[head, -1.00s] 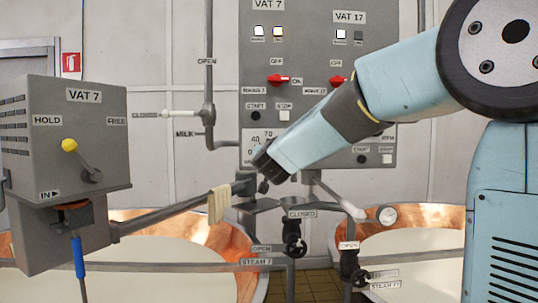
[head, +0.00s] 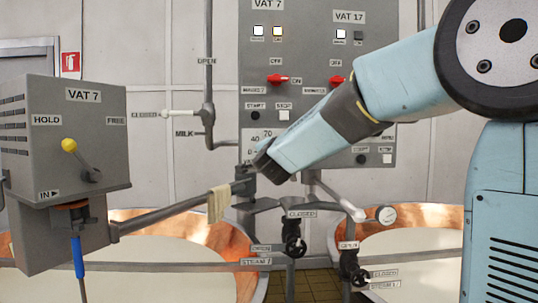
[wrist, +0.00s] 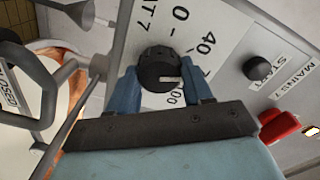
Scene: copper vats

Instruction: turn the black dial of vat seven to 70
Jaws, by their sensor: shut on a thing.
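The black dial (wrist: 158,66) of vat seven sits on its white scale plate in the wrist view. My gripper (wrist: 161,82) is shut on it, with one blue finger on each side. The figures 0 and 40 show above right, and part of a larger figure shows below; the scale beside the right finger is hidden. In the head view my gripper (head: 262,163) is at the lower left of the grey panel (head: 300,50) and hides the dial. The scale plate (head: 262,135) shows 40 and 70 above it.
The start button (wrist: 259,68) and a red switch (wrist: 279,126) are right of the dial in the wrist view. In the head view, a pipe with a hanging cloth (head: 219,204) and a black valve (head: 294,244) lie below my gripper. Copper vats stand lower down.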

